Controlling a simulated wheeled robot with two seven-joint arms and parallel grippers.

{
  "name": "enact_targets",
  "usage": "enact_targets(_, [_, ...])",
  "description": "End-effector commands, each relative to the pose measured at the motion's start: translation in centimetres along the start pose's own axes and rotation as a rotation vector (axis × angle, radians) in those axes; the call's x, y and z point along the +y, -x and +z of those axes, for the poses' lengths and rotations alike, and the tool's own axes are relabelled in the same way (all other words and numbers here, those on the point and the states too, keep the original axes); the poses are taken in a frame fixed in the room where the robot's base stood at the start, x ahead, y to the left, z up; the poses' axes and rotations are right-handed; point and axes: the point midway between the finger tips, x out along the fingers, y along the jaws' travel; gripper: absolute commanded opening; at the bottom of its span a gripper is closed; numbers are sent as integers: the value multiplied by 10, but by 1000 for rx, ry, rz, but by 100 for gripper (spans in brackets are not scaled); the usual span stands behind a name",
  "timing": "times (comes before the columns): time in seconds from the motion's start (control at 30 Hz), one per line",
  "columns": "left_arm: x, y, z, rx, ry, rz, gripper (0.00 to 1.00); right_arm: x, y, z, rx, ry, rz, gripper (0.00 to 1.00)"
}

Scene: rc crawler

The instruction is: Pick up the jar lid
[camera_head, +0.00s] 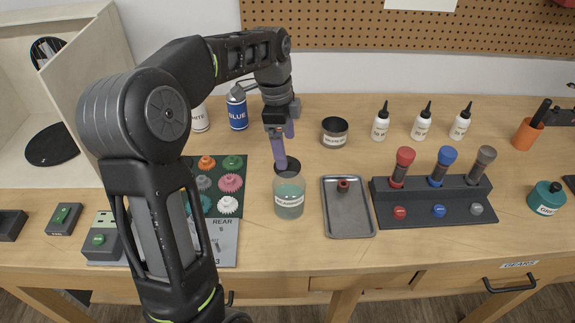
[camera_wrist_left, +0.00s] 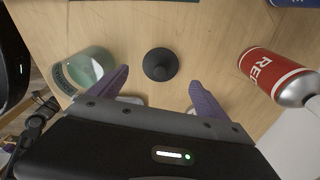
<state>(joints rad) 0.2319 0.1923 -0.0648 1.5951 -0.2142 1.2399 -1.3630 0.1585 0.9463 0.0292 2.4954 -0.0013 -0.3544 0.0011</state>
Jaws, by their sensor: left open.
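The jar lid (camera_head: 291,164) is a dark round disc lying on the bench just behind the glass jar. In the left wrist view the lid (camera_wrist_left: 160,64) shows whole, with a round knob on top, and sits between and beyond the fingers. The glass jar (camera_head: 289,197) holds pale green liquid, stands lidless and also shows in the left wrist view (camera_wrist_left: 90,68). My left gripper (camera_head: 285,148) points down over the lid, with its purple fingers open and empty. One finger hides part of the lid in the head view. My right gripper is in neither view.
A grey metal tray (camera_head: 347,220) holds a small red part. A dark rack (camera_head: 432,205) with coloured-handled tools stands right of it. A dark round tin (camera_head: 334,130) and a blue can (camera_head: 237,110) stand behind the lid.

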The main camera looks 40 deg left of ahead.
Motion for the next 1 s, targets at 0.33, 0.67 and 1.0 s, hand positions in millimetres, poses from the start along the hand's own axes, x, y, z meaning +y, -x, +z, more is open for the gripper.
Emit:
enact_targets(0.33, [0, -24, 0, -1, 0, 3, 88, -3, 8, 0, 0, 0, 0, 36])
enact_targets(0.67, [0, -52, 1, 0, 1, -1, 88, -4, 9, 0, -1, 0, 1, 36])
enact_targets(1.0, [0, -52, 0, 0, 0, -1, 88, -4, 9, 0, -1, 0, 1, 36])
